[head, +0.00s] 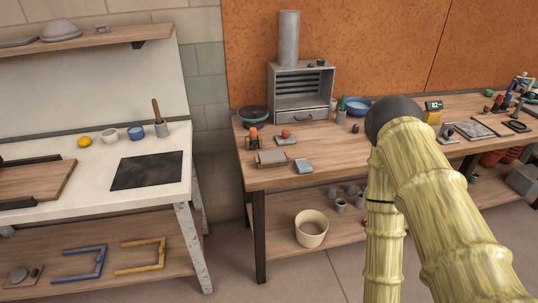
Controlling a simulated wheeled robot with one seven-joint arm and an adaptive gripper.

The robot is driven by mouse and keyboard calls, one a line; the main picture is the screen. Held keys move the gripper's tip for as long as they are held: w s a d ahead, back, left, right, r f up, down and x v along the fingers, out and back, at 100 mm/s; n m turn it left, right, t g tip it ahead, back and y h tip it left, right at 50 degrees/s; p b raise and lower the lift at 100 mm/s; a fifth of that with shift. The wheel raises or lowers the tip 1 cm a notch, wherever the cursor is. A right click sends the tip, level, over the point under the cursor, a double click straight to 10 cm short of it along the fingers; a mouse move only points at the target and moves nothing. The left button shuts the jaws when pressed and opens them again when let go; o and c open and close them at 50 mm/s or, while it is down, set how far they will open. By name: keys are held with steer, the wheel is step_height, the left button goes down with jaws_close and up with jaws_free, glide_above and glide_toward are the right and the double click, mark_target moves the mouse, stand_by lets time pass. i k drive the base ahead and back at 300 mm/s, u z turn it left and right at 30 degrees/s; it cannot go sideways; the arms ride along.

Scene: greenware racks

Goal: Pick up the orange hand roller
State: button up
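A small orange item with dark parts (253,135), which looks like the orange hand roller, is on the left end of the wooden workbench (350,150). It stands in front of a round dark green-rimmed dish (253,116) and behind a grey-brown block (271,158). It is too small to make out its handle clearly. My arm rises at the right of the view, bent at a dark round joint, well to the right of the orange item. My gripper is not in view.
A grey metal cabinet with a flue (302,85) stands at the back of the workbench. A small red item on a grey block (285,135) and another grey block (303,166) are close by. A blue bowl (357,106) is farther right. A white-topped table (95,170) stands left across a gap.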

mark_target(253, 136)
steer(key=u, duration=2.3)
steer(key=i, duration=1.5)
steer(key=z, duration=2.25)
